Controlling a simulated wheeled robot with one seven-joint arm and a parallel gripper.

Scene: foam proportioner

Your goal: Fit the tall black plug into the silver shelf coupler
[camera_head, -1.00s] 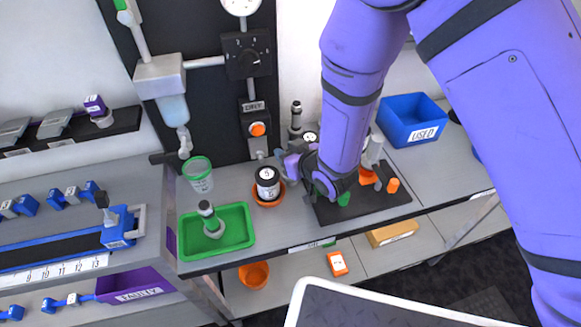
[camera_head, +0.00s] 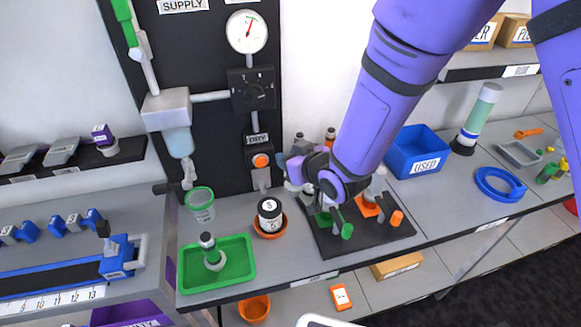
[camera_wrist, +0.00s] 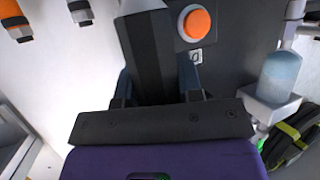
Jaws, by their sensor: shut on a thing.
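In the wrist view my gripper (camera_wrist: 153,90) is shut on a dark, long, faceted piece, apparently the tall black plug (camera_wrist: 150,55). Its far end runs up to the top of that picture, over a paler grey part. In the head view the plug is not clearly visible behind my gripper. I cannot single out the silver shelf coupler for certain in either view.
Near my gripper are the orange button box (camera_head: 260,161), a black-and-white jar (camera_head: 269,210) in an orange dish and the black mat (camera_head: 318,238) with small parts. Orange fittings (camera_wrist: 15,20) stand close by. A green tray (camera_head: 190,286) and blue bin (camera_head: 417,167) are farther off.

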